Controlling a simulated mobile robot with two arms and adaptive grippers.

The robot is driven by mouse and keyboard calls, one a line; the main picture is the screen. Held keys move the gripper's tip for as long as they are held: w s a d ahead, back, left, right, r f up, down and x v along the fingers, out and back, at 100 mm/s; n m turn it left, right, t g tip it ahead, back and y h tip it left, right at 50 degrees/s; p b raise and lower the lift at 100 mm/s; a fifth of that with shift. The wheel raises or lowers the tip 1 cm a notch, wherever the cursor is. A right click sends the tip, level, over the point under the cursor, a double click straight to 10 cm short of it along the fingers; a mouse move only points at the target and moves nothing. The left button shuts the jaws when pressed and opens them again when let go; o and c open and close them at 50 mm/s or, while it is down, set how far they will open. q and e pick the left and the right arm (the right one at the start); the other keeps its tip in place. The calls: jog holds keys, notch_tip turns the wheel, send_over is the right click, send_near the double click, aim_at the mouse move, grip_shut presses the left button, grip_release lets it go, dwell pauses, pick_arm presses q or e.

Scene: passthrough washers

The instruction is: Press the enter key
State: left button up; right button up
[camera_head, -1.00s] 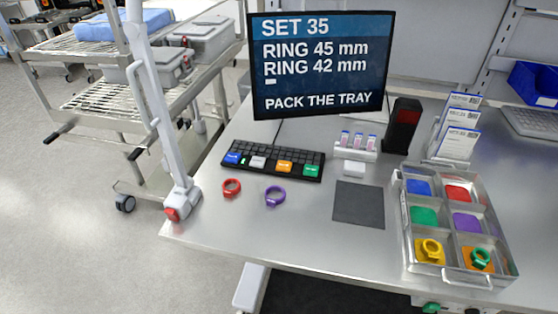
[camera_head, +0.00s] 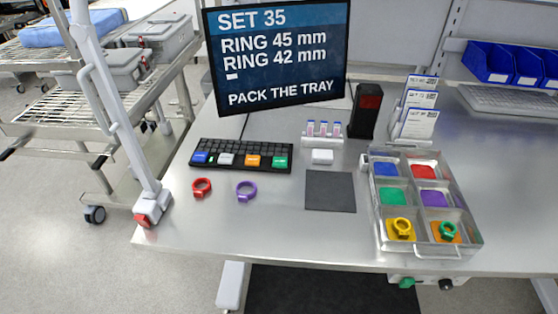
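A black keyboard (camera_head: 240,155) lies on the steel table, left of the middle. A monitor (camera_head: 278,55) behind the keyboard reads SET 35, RING 45 mm, RING 42 mm, PACK THE TRAY. Neither of my grippers is in view.
A red ring (camera_head: 201,187) and a purple ring (camera_head: 246,191) lie before the keyboard. A dark mat (camera_head: 330,191) is bare. A metal tray (camera_head: 376,225) at right holds a yellow ring (camera_head: 402,228) and a green ring (camera_head: 447,231). A white post (camera_head: 130,150) stands at the table's left.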

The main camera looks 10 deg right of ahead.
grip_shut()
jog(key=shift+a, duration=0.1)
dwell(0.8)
